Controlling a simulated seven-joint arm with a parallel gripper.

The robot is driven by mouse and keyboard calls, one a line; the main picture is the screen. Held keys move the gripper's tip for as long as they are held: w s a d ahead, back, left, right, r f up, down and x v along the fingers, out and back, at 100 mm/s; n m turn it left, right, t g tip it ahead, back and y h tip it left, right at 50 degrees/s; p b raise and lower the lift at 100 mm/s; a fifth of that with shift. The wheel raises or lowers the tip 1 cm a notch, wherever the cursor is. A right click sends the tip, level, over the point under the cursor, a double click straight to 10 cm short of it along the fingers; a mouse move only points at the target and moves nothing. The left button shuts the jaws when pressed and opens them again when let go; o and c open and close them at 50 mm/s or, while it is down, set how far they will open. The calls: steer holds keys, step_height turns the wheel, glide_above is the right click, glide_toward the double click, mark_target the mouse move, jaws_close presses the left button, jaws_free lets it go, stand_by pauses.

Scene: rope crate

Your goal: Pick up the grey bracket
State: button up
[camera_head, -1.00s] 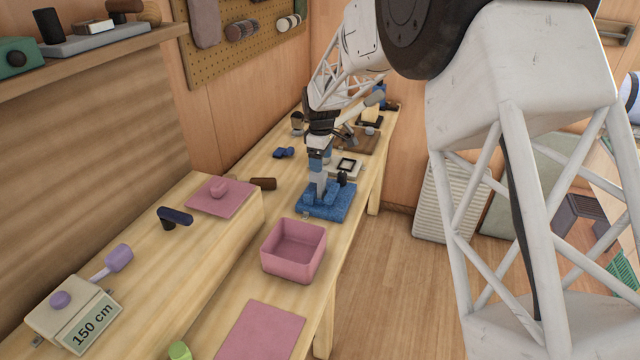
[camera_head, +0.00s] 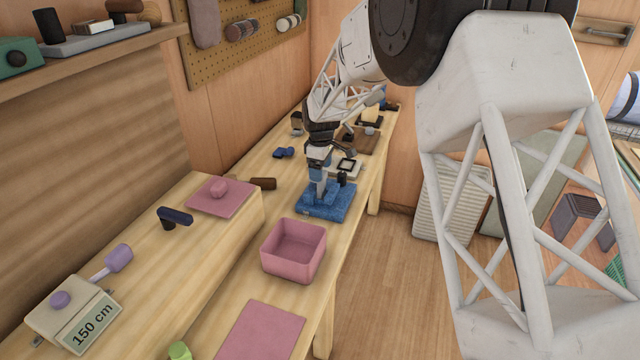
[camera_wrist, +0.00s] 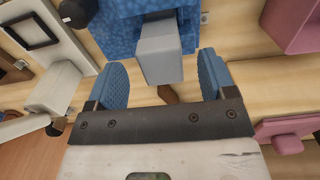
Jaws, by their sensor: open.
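The grey bracket (camera_wrist: 160,52) stands up from a blue block-like base (camera_wrist: 118,30) in the wrist view. In the head view the bracket (camera_head: 321,188) shows as a short grey upright on the blue base (camera_head: 335,206). My gripper (camera_wrist: 160,65) is open, with one blue finger on the left of the bracket and one on the right. A gap shows between the bracket and each finger. In the head view my gripper (camera_head: 319,165) is directly above the base, and its fingers hide the upper part of the bracket.
A pink bin (camera_head: 294,250) stands on the bench nearer the camera, with a pink mat (camera_head: 262,332) in front. A dark-framed pale item (camera_head: 348,166) and a dark knob (camera_head: 342,177) are close by. A brown cylinder (camera_head: 263,184) lies to the left.

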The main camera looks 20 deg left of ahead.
mark_target(318, 185)
steer(key=shift+a+f, duration=0.1)
steer(key=shift+f, duration=2.1)
steer(key=c, duration=1.2)
